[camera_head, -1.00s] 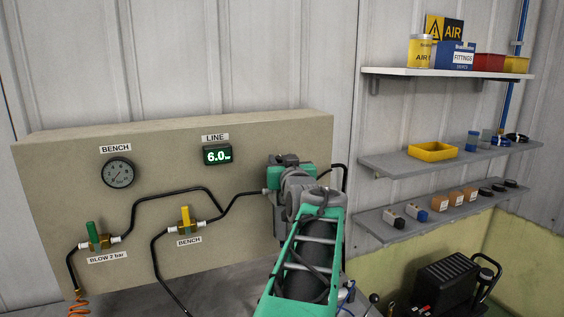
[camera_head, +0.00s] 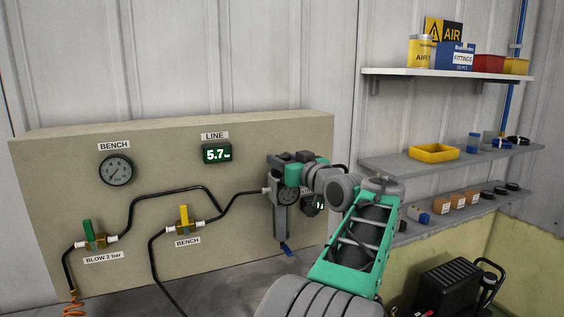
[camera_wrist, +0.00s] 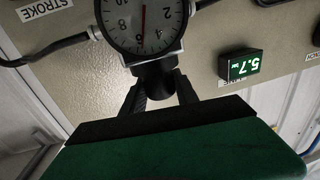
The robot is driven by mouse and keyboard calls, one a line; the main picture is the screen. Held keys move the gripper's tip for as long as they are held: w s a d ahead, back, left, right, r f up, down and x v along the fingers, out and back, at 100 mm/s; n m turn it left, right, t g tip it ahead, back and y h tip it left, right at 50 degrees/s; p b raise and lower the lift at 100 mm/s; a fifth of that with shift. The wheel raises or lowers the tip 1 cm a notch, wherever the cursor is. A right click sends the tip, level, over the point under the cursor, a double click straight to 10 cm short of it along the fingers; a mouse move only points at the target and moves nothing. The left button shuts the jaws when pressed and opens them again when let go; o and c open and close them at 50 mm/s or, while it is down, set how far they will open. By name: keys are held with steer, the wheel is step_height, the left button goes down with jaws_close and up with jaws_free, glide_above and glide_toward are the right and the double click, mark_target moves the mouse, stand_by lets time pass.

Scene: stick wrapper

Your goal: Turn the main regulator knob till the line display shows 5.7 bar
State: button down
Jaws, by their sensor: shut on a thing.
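The line display (camera_head: 217,153) on the beige panel reads 5.7 bar in the head view. The wrist view shows it upside down (camera_wrist: 240,66), also with 5.7. The main regulator (camera_head: 283,222) is at the panel's right side, with its round gauge (camera_wrist: 142,25) clear in the wrist view. My gripper (camera_head: 279,163) is at the regulator's top. In the wrist view its two dark fingers (camera_wrist: 158,88) are shut on the dark main regulator knob (camera_wrist: 155,72). In the head view my gripper hides the knob.
Shelves (camera_head: 450,156) with boxes and small parts are at right. A black machine (camera_head: 447,285) stands low at right.

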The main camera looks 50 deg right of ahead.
steer(key=c, duration=0.9)
jaws_free()
steer(key=shift+c, duration=0.2)
steer(key=shift+s, duration=0.1)
steer(key=b+v, duration=0.2)
steer(key=v, duration=0.5)
steer(key=shift+s, duration=0.3)
steer(key=shift+a, duration=0.1)
